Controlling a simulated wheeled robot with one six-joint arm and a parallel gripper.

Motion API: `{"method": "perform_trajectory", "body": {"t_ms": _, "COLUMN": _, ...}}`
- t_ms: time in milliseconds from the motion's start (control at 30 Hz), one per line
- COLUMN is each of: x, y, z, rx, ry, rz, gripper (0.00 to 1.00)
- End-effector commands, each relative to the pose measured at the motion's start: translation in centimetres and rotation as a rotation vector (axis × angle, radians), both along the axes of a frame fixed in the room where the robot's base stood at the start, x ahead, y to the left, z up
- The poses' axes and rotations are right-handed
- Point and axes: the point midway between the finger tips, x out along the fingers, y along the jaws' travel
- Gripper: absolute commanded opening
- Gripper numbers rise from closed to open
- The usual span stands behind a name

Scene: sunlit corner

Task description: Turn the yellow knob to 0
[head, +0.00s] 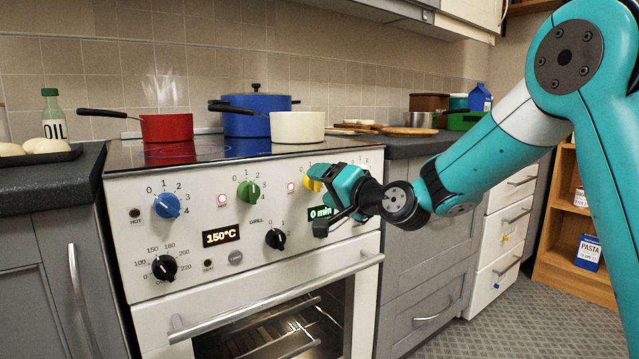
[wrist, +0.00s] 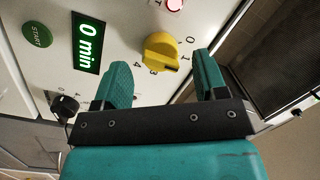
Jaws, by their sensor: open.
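The yellow knob (head: 313,184) is on the white stove front, mostly hidden behind my gripper (head: 328,188) in the head view. In the wrist view the yellow knob (wrist: 160,50) shows whole, with printed numbers from 0 to 4 around it. A dark mark on its lower right rim seems to lie near the 2, between the 1 and the 3; the exact setting is hard to read. My gripper (wrist: 162,66) is open, with one teal finger on each side of the knob in this view. Neither finger visibly touches it.
A green display (wrist: 88,43) reads 0 min beside a green START button (wrist: 37,35). Blue (head: 166,205), green (head: 248,192) and black knobs (head: 275,239) share the panel. The oven handle (head: 280,297) juts out below. Pots, including a cream one (head: 297,127), stand above.

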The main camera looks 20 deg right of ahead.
Motion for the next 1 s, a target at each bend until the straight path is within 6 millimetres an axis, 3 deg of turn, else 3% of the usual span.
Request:
{"method": "perform_trajectory", "body": {"t_ms": 200, "x": 1.5, "y": 0.7, "z": 0.0, "rx": 0.001, "ry": 0.000, "rz": -0.001, "gripper": 0.66}}
{"method": "perform_trajectory", "body": {"t_ms": 467, "x": 1.6, "y": 0.8, "z": 0.0, "rx": 0.001, "ry": 0.001, "rz": -0.001, "gripper": 0.66}}
{"method": "perform_trajectory", "body": {"t_ms": 700, "x": 1.6, "y": 0.8, "z": 0.0, "rx": 0.001, "ry": 0.001, "rz": -0.001, "gripper": 0.18}}
{"method": "perform_trajectory", "body": {"t_ms": 1000, "x": 1.5, "y": 0.7, "z": -0.1, "rx": -0.028, "ry": -0.008, "rz": -0.001, "gripper": 0.18}}
